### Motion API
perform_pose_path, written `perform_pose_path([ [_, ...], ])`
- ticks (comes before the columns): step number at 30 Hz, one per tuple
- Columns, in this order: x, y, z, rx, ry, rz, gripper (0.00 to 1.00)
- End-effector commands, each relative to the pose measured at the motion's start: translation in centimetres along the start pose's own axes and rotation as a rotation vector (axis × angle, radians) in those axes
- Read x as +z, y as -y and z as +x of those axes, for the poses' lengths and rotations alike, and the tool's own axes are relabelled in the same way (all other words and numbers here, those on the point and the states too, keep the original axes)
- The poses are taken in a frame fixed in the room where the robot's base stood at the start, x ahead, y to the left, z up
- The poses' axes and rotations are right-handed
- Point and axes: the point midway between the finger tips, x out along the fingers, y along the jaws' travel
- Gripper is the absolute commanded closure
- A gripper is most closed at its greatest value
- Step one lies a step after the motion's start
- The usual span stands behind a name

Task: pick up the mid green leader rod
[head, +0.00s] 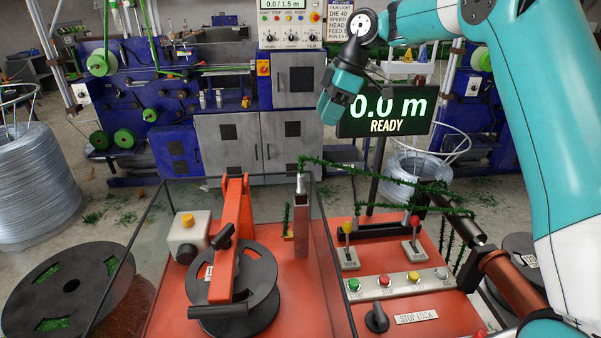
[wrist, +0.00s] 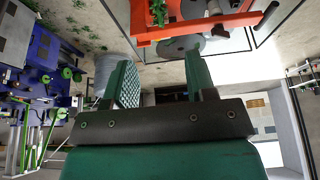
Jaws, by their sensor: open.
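A short, upright green rod (head: 286,217) stands on the orange machine top in the head view, just left of the grey post (head: 301,225); it looks like the mid green leader rod. Its lower end meets a small yellowish block. In the wrist view a fuzzy green piece (wrist: 158,12) shows at the top edge; I cannot tell whether it is the same rod. My gripper (head: 329,112) is up in the air, beyond and above the machine, in front of the display. In the wrist view its two green fingers (wrist: 161,75) are apart with nothing between them.
A black reel (head: 272,300) under an orange arm (head: 231,230) stands left of the rod. A green tinsel strand (head: 385,175) runs right from the post top. Levers (head: 346,228), a button panel (head: 400,282) and the display screen (head: 385,108) are on the right.

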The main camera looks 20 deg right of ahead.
Motion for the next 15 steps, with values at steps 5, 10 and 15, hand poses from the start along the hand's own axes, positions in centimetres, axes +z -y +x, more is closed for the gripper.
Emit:
perform_pose_path([
  [5, -0.1, 0.2, 4.3, -0.007, 0.001, 0.0, 0.49],
  [10, -0.3, 0.2, 7.8, -0.007, 0.001, 0.0, 0.49],
  [15, -0.2, 0.1, 10.1, -0.003, 0.001, 0.001, 0.49],
])
